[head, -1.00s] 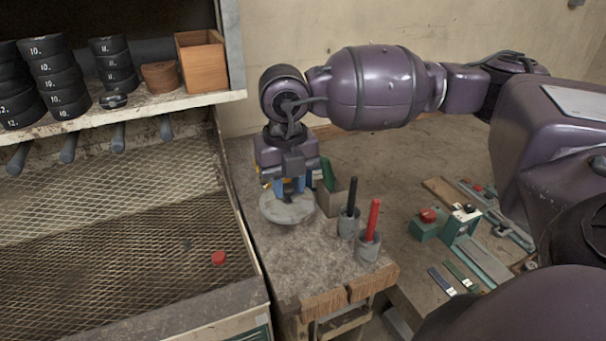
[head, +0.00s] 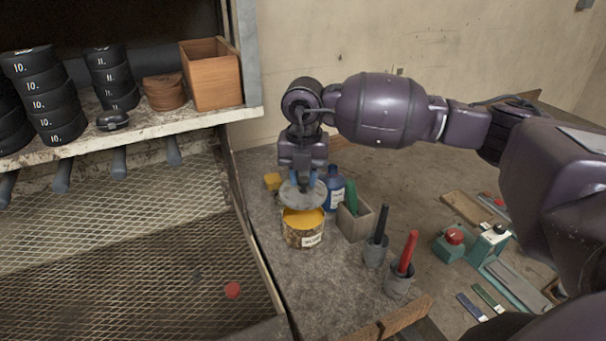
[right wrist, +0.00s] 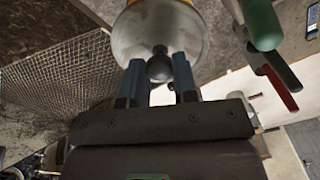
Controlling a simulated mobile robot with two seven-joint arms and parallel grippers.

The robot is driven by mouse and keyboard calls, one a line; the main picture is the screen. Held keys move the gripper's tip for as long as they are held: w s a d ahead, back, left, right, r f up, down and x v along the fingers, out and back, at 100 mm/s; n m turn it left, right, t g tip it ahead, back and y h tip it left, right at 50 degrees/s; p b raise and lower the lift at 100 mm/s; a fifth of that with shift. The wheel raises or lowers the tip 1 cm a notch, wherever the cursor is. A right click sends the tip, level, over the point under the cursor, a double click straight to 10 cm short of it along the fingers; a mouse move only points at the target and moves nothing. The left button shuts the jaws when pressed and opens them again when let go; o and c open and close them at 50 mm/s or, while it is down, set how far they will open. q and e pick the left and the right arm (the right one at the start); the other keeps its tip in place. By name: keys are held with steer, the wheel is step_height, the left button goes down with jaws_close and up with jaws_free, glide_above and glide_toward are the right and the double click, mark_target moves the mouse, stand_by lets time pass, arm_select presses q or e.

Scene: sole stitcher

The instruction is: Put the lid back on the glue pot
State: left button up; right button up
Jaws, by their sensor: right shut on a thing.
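The glue pot (head: 303,238) stands upright on the bench, with a mottled brown side, a pale label and yellow at its open top. My right gripper (head: 302,178) is shut on the knob of the round grey lid (head: 303,196). The lid is held tilted above the pot's back edge, apart from the front rim; contact at the back is hidden. My left gripper is not in view.
A blue bottle (head: 335,188), a grey box (head: 355,221) with a green item, and cups with a black handle (head: 380,226) and red handle (head: 408,252) stand right of the pot. A yellow object (head: 272,181) lies behind it.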

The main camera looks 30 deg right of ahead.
mark_target(303, 190)
step_height(303, 190, down, 2)
steer(key=shift+f+b, duration=0.1)
steer(key=shift+b, duration=0.35)
steer(key=shift+f+b, duration=0.35)
steer(key=shift+f, duration=0.3)
steer(key=shift+f+b, duration=0.65)
steer(key=shift+f, duration=0.4)
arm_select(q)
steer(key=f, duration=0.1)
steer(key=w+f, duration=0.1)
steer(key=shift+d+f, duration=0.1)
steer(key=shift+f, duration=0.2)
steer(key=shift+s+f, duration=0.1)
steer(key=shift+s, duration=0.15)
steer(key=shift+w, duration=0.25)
arm_select(e)
steer(key=shift+f, duration=0.15)
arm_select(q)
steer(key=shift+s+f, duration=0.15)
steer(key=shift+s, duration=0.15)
